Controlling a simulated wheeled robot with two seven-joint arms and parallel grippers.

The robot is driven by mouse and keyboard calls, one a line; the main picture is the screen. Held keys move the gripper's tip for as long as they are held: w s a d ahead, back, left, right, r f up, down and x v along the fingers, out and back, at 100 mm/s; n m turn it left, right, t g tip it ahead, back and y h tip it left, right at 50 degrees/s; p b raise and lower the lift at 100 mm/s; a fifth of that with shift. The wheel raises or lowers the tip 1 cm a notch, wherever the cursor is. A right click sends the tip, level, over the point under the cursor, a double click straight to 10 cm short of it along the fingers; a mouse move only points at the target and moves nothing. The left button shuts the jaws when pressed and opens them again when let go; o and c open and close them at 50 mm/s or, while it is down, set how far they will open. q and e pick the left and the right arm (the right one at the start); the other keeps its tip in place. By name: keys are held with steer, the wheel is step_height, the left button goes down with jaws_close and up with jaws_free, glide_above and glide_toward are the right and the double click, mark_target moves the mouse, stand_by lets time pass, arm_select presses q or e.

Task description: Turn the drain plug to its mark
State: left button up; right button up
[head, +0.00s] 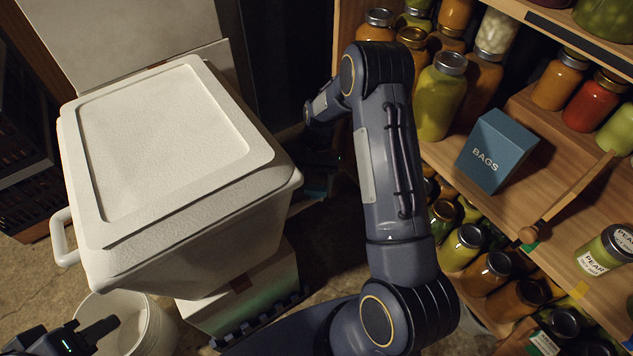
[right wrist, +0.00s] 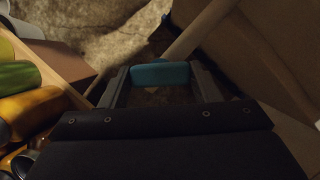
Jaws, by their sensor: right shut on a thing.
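The cooler stands on a pale box (head: 245,305). Wooden shelves (head: 555,150) with jars and a blue BAGS box (head: 497,150) fill the right, close to my right arm. A pale bar (right wrist: 195,30) runs close behind the teal piece. Dark crates (head: 25,150) stand far left.

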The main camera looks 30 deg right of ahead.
steer(key=n, duration=0.2)
steer(key=n+h, duration=0.1)
steer(key=n, duration=0.1)
steer(key=shift+w+a+n+g+h+p, duration=0.1)
steer(key=shift+a+n+g+h+p, duration=0.05)
steer(key=shift+n+g+h+p, duration=0.15)
steer(key=shift+n+h, duration=0.8)
steer(key=shift+n, duration=1.1)
steer(key=o, duration=1)
steer(key=p+v, duration=0.1)
steer(key=v, duration=0.7)
steer(key=shift+f+p, duration=0.1)
steer(key=shift+p, duration=0.2)
